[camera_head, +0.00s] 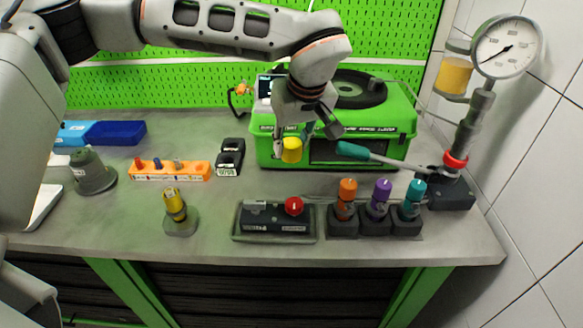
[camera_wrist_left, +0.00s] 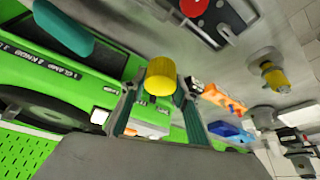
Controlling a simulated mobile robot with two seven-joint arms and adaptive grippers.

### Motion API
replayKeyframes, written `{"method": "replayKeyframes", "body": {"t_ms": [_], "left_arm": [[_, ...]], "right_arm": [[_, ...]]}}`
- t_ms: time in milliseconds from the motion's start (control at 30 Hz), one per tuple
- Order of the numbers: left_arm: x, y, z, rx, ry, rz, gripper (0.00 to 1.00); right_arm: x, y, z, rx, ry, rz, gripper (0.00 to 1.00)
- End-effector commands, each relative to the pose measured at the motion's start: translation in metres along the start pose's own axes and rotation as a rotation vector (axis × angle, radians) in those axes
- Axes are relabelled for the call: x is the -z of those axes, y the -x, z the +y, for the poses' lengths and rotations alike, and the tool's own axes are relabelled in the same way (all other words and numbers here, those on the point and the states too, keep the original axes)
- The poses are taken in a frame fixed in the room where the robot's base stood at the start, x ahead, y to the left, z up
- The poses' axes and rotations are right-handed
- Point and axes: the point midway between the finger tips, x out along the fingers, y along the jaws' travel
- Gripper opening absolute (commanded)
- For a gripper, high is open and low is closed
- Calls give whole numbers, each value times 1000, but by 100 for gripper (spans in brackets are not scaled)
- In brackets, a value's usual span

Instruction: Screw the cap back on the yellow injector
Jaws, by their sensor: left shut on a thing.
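My left gripper (camera_head: 293,139) is shut on the yellow cap (camera_head: 291,150), held in the air in front of the green case. In the left wrist view the cap (camera_wrist_left: 161,77) sits at the tips of the two fingers (camera_wrist_left: 160,98). The yellow injector (camera_head: 175,206) stands upright in a grey holder (camera_head: 180,226) near the front of the bench, left of and below the gripper. It also shows in the left wrist view (camera_wrist_left: 274,76), apart from the cap. My right gripper is not in view.
Orange, purple (camera_head: 379,200) and teal injectors stand in dark holders at the right. A tray (camera_head: 275,236) with a red knob lies beside the yellow injector's holder. An orange block (camera_head: 168,172) is behind it. The green case (camera_head: 345,152) and pressure gauge (camera_head: 507,47) stand farther back.

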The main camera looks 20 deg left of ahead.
Motion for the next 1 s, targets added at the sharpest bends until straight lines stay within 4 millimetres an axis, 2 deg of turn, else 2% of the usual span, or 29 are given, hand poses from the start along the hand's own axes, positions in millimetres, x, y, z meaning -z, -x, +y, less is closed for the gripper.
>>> {"method": "replayKeyframes", "body": {"t_ms": [33, 200, 400, 833, 900, 1000], "left_arm": [[7, 14, 1, -3, 1, 5, 16], [19, 46, 0, -2, 1, 3, 16], [27, 65, 0, 0, 0, 1, 16], [29, 70, 0, 1, 0, -1, 16], [29, 69, 0, 0, -1, -1, 16], [28, 68, -7, -5, -17, -1, 16]], "right_arm": [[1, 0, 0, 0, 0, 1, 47], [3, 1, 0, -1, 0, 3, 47], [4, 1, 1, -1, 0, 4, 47], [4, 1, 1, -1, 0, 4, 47], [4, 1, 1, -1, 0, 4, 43], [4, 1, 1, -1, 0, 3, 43]]}}
